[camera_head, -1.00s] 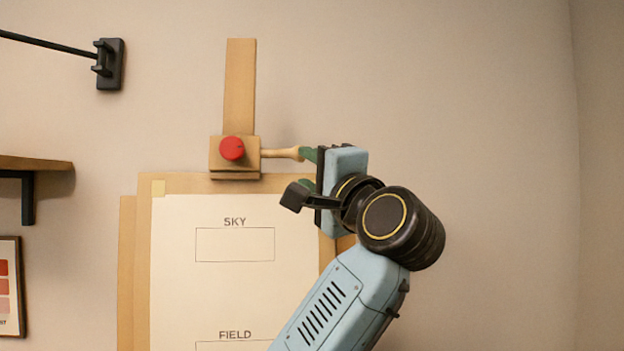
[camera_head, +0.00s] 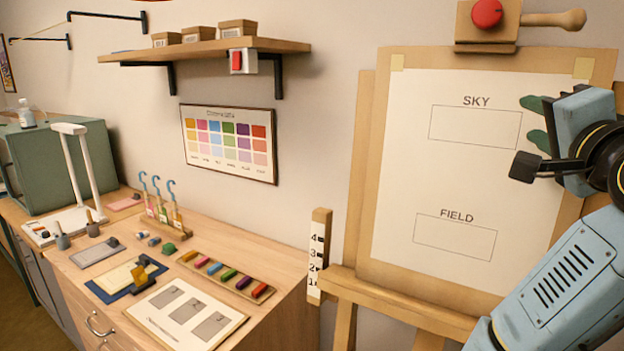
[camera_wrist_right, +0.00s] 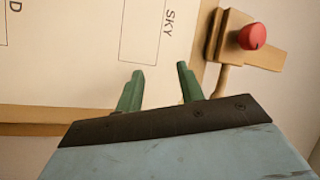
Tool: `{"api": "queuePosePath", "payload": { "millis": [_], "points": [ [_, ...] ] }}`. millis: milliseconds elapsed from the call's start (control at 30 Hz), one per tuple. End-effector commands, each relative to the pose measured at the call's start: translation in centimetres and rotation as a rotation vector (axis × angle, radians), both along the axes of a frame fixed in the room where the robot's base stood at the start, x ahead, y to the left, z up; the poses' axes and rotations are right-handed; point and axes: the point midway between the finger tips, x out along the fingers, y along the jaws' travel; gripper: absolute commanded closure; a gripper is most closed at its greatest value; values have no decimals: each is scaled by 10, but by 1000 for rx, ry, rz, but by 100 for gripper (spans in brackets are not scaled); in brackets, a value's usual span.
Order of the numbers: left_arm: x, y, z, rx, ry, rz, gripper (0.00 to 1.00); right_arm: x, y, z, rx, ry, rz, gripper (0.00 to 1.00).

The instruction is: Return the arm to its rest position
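My right gripper (camera_head: 536,122) is in front of the right part of the easel's paper (camera_head: 395,180), beside the SKY box. Its two green fingers are apart with nothing between them; the wrist view (camera_wrist_right: 160,72) shows the same gap. The wooden clamp (camera_head: 483,35) with a red knob (camera_head: 487,13) and a wooden handle (camera_head: 555,19) is above the gripper in the head view. In the wrist view the red knob (camera_wrist_right: 252,37) is to the right of the fingers, apart from them. My left gripper is not in view.
The wooden easel (camera_head: 366,190) stands behind my right arm. To the left, a workbench (camera_head: 215,245) holds a colour strip (camera_head: 226,279), a stand with blue hooks (camera_head: 165,215) and a green box (camera_head: 60,160). A shelf (camera_head: 200,50) hangs above it.

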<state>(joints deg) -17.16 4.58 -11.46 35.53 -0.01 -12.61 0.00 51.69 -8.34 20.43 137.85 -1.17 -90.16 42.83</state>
Motion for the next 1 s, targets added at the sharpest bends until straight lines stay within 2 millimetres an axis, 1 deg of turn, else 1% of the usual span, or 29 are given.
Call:
{"api": "queuePosePath", "payload": {
  "millis": [33, 67, 100, 167, 200, 267, 300, 333, 433, 467, 500, 567, 600, 667, 700, 800, 900, 1000],
  "points": [
    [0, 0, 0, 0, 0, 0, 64, 8, 5, -32, -63, 84, 2, 62],
    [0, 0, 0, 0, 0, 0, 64, 11, 8, -49, -102, 128, 5, 62],
    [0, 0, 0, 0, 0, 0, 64, 14, 13, -72, -153, 185, 13, 62],
    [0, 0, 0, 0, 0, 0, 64, 17, 19, -107, -228, 273, 30, 62],
    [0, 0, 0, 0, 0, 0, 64, 17, 24, -130, -278, 330, 44, 62],
    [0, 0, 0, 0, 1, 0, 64, 15, 31, -166, -352, 417, 72, 62],
    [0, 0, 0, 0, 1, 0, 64, 12, 35, -190, -401, 473, 92, 62],
    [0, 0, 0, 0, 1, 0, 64, 8, 39, -207, -436, 514, 111, 62],
    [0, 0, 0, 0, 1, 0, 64, -8, 51, -266, -554, 652, 182, 62],
    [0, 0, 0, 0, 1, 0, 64, -14, 55, -283, -587, 690, 207, 62],
    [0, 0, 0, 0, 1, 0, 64, -24, 60, -306, -631, 743, 243, 62],
    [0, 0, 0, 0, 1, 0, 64, -41, 67, -340, -696, 821, 303, 62],
    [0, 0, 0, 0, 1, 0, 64, -54, 73, -361, -737, 870, 346, 62],
    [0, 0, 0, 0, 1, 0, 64, -76, 80, -392, -795, 940, 414, 62],
    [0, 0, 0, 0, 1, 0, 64, -91, 84, -410, -831, 984, 460, 62],
    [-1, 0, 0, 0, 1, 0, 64, -127, 95, -446, -902, 1069, 567, 62],
    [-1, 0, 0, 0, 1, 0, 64, -160, 103, -473, -954, 1134, 664, 62],
    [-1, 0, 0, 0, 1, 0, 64, -190, 110, -494, -993, 1187, 752, 62]
  ]
}}
